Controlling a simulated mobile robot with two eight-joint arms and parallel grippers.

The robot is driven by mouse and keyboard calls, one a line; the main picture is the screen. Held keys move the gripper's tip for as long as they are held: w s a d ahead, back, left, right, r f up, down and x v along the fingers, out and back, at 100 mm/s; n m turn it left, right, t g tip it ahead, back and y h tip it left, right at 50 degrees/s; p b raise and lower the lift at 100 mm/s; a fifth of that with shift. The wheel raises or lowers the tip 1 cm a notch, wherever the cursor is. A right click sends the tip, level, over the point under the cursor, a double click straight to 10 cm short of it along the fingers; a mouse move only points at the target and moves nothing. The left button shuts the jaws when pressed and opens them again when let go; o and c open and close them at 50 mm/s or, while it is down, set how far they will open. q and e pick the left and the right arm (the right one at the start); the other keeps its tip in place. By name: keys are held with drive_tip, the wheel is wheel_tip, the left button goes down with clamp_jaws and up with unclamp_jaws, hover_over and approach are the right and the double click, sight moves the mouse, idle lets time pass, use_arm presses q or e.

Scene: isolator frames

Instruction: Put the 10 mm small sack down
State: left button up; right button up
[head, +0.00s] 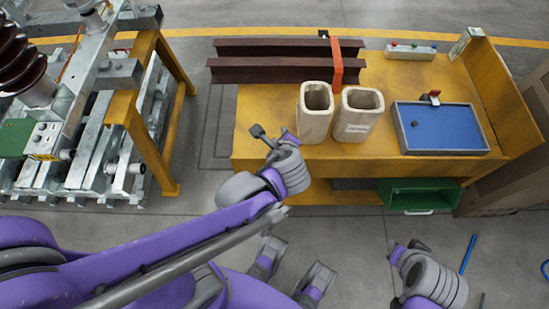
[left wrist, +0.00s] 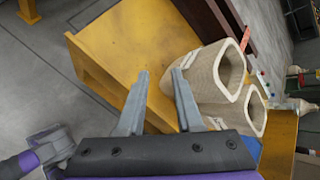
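Two open-topped beige sacks stand upright side by side on the yellow bench (head: 262,108): a left sack (head: 314,125) and a right sack (head: 355,132). Their labels are too small to read, so I cannot tell which is the 10 mm small sack. In the left wrist view, the nearer sack (left wrist: 212,78) and the farther sack (left wrist: 254,118) stand right of my fingers. My left gripper (head: 275,136) is at the bench's front left edge, left of the sacks; its fingers (left wrist: 160,74) are apart with nothing between them. My right gripper (head: 408,248) is low in front of the bench, its fingers unclear.
Dark steel beams (head: 270,67) with an orange strap (head: 337,65) lie behind the sacks. A blue tray (head: 468,128) is at right, above an open green drawer (head: 420,196). A yellow-framed rack (head: 148,110) stands left, with bare floor between it and the bench.

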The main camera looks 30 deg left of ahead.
use_arm(q)
drive_tip(key=s+d+n+g+h, duration=0.1)
drive_tip(key=s+n+h, duration=0.1)
drive_tip(key=s+n, duration=0.3)
drive_tip(key=s+d+f+n+g+h, duration=0.1)
drive_tip(key=s+n, duration=0.4)
drive_tip(key=n, duration=0.9)
drive_tip(key=d+h, duration=0.1)
drive_tip(key=h, duration=0.1)
drive_tip(key=shift+s+f+g+h, duration=0.15)
drive_tip(key=shift+s+g+h, duration=0.15)
drive_tip(key=shift+g, duration=0.1)
drive_tip(key=shift+a, duration=0.1)
use_arm(e)
drive_tip(key=shift+s, duration=0.1)
